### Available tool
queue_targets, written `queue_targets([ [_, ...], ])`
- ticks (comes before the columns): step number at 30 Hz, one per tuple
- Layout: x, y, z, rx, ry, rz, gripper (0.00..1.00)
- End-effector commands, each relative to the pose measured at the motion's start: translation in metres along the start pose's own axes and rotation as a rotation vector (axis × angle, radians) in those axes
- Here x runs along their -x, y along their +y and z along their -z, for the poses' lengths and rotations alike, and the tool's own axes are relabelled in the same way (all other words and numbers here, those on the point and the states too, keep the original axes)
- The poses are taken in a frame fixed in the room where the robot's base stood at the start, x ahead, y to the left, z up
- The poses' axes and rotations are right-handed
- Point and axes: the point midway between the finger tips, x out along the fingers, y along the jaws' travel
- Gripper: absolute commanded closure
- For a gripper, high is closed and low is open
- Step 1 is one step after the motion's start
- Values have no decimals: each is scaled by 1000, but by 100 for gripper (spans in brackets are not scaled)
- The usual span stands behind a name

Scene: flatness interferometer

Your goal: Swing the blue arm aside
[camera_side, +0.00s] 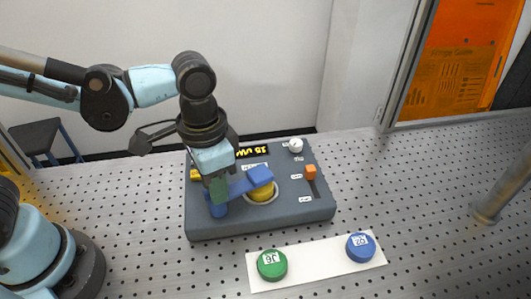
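The blue arm (239,188) lies on the grey control box. It runs from a round blue post (217,208) at its left end to a blue block (260,176) at its right end. That block lies over part of a round yellow button (263,194), whose front side shows. My gripper (218,190) points down over the left end of the blue arm, close to the post. The fingers overlap the arm in this view. I cannot tell whether they touch it or how far apart they are.
The grey box (290,215) also carries an orange slider (310,172), a white knob (296,145) and a lit display (252,151). In front, a white strip (316,264) holds a green disc (272,264) and a blue disc (360,247). A metal post (487,211) stands right. The perforated table is otherwise mostly clear.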

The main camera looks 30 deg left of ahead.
Motion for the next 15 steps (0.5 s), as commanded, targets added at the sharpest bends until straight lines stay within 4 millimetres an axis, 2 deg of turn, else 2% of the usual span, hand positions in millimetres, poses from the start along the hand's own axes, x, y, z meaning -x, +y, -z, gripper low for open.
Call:
queue_targets([
  [1, 0, 0, 0, 0, 0, 0, 79],
  [5, 0, 0, 0, 0, 0, 0, 99],
  [15, 0, 0, 0, 0, 0, 0, 100],
])
